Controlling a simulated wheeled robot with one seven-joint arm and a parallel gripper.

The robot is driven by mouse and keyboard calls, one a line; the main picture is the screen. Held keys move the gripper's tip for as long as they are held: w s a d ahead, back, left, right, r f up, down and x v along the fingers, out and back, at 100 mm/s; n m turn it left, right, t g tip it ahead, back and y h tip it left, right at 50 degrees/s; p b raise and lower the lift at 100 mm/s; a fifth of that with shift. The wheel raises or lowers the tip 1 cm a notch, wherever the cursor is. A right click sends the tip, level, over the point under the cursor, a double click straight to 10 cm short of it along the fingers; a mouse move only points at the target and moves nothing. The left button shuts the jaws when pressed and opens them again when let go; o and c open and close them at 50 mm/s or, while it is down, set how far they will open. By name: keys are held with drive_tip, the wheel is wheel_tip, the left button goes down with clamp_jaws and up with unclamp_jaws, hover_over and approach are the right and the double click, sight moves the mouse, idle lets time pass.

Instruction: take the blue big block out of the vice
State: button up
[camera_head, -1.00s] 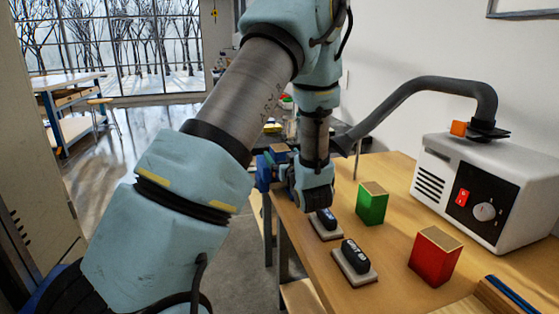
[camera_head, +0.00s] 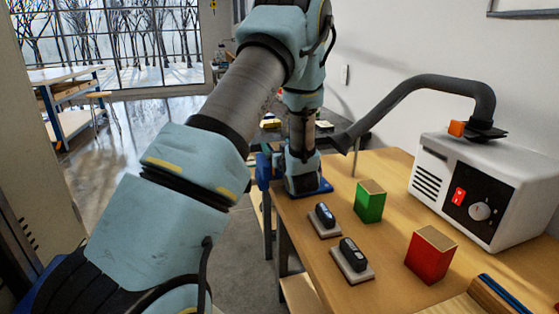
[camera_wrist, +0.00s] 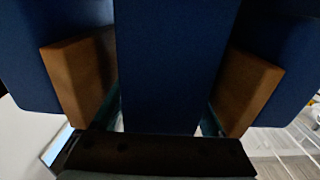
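The blue big block (camera_wrist: 170,55) fills the middle of the wrist view, between two brown jaw faces of the blue vice (camera_wrist: 262,90). My gripper (camera_wrist: 163,118) is at the block, with thin teal finger edges showing on both sides of it. I cannot tell whether the fingers press on the block. In the head view, my gripper (camera_head: 302,182) is low over the vice (camera_head: 264,172) at the far left edge of the workbench. My arm hides the block and most of the vice there.
A green block (camera_head: 369,205) and a red block (camera_head: 431,259) stand on the workbench (camera_head: 385,245). Two small labelled dark items on pale bases (camera_head: 323,222) (camera_head: 352,262) lie near its front edge. A white machine (camera_head: 465,185) with a grey hose (camera_head: 415,92) stands behind.

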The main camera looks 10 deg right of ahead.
clamp_jaws()
idle(0.5)
drive_tip(key=shift+r, duration=0.1)
